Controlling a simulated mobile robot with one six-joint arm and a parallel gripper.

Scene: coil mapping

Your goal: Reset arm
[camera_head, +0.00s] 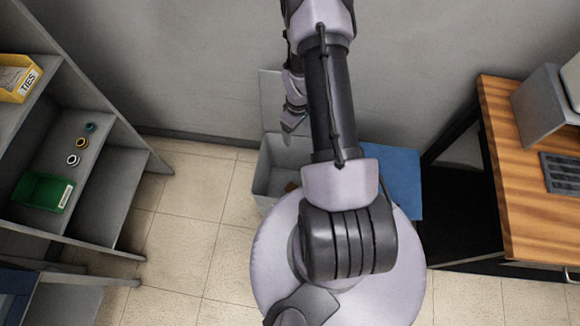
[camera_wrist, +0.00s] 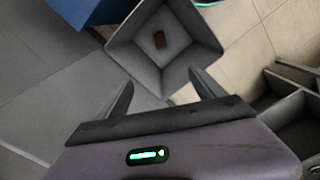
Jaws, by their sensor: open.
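My gripper (camera_wrist: 163,92) is open in the wrist view, with its two fingers spread apart and nothing between them. It points toward an open grey bin (camera_wrist: 178,75), and the bin's opening lies ahead of the fingertips. A small brown object (camera_wrist: 160,40) lies on the bin's bottom. In the head view my arm reaches up and away over the floor toward the wall. The grey bin (camera_head: 268,182) shows partly behind my arm there, and much of it is hidden.
Grey shelves (camera_head: 112,190) at left hold a yellow bin (camera_head: 18,78) marked TIES, a green bin (camera_head: 42,192) and small rings (camera_head: 82,143). A blue box (camera_head: 392,180) stands beside the grey bin. A wooden desk (camera_head: 525,180) is at right. Tiled floor (camera_head: 185,245) is clear left of centre.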

